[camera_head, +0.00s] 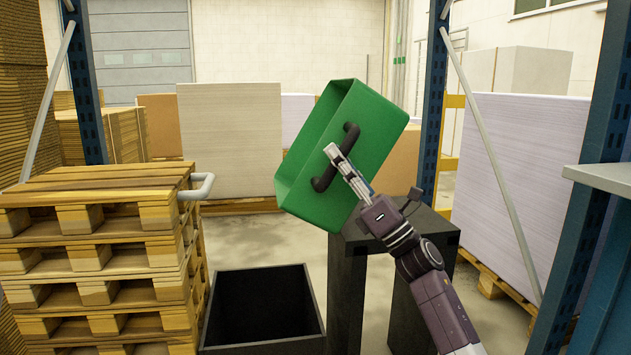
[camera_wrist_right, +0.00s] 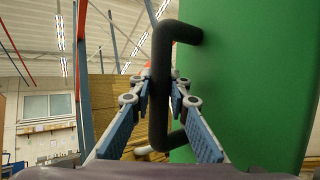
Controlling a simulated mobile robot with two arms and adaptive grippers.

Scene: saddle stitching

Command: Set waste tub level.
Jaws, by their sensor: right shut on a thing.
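My right gripper (camera_head: 333,156) is shut on the tub's black handle (camera_head: 322,181). In the right wrist view the handle (camera_wrist_right: 160,85) stands between the fingers of my right gripper (camera_wrist_right: 160,95), beside the tub's green wall (camera_wrist_right: 245,90). The tub's inside is partly visible and looks empty. My left gripper is not in view.
A black open bin (camera_head: 263,338) stands on the floor below and left of the tub. A dark stand (camera_head: 348,265) is under the tub. Stacked pallets (camera_head: 95,245) are at left; blue rack posts (camera_head: 432,110) and paper stacks (camera_head: 520,160) are at right.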

